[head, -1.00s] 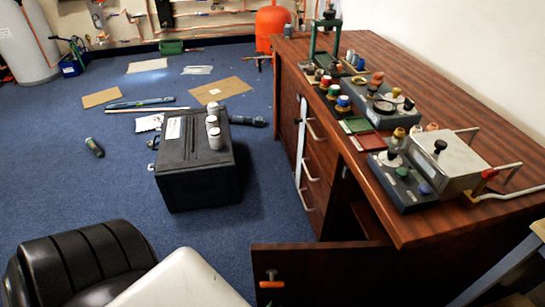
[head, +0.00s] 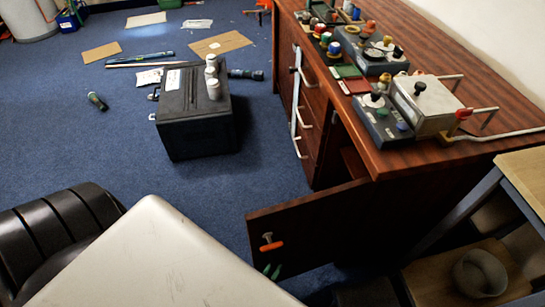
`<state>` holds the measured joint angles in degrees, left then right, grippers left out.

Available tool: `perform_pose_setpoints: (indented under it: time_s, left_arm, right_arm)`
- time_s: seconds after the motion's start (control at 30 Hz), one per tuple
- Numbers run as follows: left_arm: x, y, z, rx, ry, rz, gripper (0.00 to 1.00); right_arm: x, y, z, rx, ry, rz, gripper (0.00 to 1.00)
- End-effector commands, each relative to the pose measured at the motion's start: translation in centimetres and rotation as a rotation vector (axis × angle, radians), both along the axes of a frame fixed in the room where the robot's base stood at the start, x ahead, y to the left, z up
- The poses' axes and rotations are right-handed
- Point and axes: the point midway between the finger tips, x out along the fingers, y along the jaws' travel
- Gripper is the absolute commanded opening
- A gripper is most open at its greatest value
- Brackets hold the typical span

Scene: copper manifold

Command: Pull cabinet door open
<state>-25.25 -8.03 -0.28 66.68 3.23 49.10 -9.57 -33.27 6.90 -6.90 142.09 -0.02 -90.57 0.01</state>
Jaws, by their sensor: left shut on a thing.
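The cabinet door (head: 335,222) is a dark reddish-brown panel that stands open, swung out from the bench's near end. An orange and metal handle (head: 270,243) is on its face near the free edge. My left gripper (head: 271,270) shows only as two small green tips just below the handle, close to the door face. It is shut on the handle, though the contact itself is hard to see. My right gripper is not in view.
The wooden bench (head: 480,120) carries control boxes and a metal box (head: 425,100). A black case (head: 195,125) with white bottles stands on blue carpet. A shelf unit (head: 480,260) is right of the door.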

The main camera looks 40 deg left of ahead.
Motion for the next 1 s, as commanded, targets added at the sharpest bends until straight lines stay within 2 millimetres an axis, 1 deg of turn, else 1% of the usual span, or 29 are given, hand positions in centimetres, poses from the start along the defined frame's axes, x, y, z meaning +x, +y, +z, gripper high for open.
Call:
perform_pose_setpoints:
  time_s: [0.1,0.13,0.27,0.3,0.53,0.67,0.77,1.0]
  left_arm:
    - [0.2,-0.2,0.1,-0.001,-0.003,-0.003,0.00]
    - [0.2,-0.2,0.1,-0.001,-0.003,-0.003,0.15]
    - [0.2,-0.1,0.0,-0.002,-0.002,-0.002,0.35]
    - [0.1,-0.1,0.0,-0.001,-0.002,-0.002,0.37]
    - [0.0,-0.1,0.0,-0.001,-0.001,-0.001,0.37]
    - [-0.8,-0.1,0.0,-0.001,0.002,-0.001,0.37]
    - [-2.4,-0.3,0.0,-0.001,0.003,-0.001,0.37]
    - [-7.3,-0.8,0.0,-0.001,0.002,-0.002,0.37]
  right_arm:
    - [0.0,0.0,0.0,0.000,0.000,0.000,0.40]
    - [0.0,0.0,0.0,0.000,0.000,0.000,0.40]
    - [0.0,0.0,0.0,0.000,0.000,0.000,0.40]
    - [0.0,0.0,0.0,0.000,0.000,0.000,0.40]
    - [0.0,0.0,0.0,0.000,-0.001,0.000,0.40]
    - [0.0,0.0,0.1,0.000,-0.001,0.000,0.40]
    - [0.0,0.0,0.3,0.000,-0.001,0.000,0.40]
    - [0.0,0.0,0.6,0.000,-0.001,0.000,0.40]
